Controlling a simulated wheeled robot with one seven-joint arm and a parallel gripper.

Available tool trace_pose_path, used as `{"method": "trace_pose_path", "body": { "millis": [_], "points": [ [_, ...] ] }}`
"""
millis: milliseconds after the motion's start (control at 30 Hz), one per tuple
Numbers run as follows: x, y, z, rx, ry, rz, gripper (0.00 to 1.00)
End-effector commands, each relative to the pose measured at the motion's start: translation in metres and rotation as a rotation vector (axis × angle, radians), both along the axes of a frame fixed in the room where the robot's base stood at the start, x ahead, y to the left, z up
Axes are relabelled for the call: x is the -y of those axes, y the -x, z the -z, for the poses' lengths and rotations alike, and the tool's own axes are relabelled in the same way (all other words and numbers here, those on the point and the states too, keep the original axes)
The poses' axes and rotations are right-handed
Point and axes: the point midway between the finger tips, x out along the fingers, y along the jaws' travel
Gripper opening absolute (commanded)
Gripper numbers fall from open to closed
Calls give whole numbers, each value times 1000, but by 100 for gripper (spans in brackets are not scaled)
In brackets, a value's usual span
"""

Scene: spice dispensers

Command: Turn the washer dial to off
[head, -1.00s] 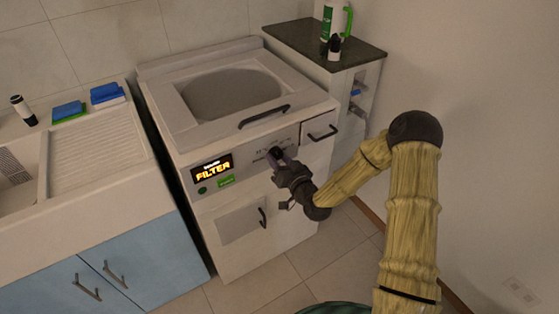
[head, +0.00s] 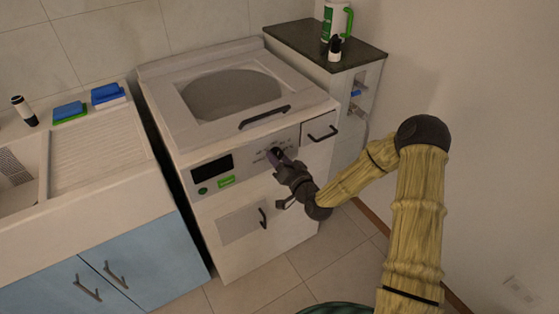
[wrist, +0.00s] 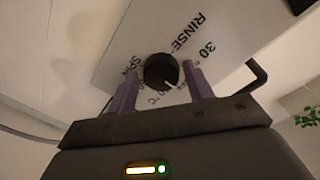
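The washer (head: 235,260) is a white top-loader with a grey lid and a front control panel. Its display (head: 212,168) is dark and blank. The black round dial (wrist: 161,71) shows in the wrist view, with a light pointer mark on its lower edge and printed labels such as "RINSE", "SPIN" and "30" around it. My gripper (wrist: 160,90) is open, with its two purple fingers on either side of the dial and a gap visible between them and it. In the head view my gripper (head: 277,156) is at the panel and mostly hides the dial.
A black lid handle (head: 264,117) is just above the dial. A drawer handle (head: 323,133) is to its right and a lower door handle (head: 263,217) is below. A dark-topped cabinet (head: 300,38) with bottles stands to the right, and a sink counter (head: 100,150) to the left.

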Motion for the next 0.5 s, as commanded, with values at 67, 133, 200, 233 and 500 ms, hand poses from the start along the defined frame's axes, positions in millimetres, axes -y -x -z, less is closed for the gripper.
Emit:
{"method": "trace_pose_path", "body": {
  "millis": [67,133,200,233,500],
  "points": [
    [0,0,0,-1,0,-1,62],
    [0,0,0,0,0,-1,62],
    [-1,0,0,-1,0,-2,62],
    [-1,1,0,0,0,-3,62],
    [5,10,0,-2,2,-3,62]
  ]
}}
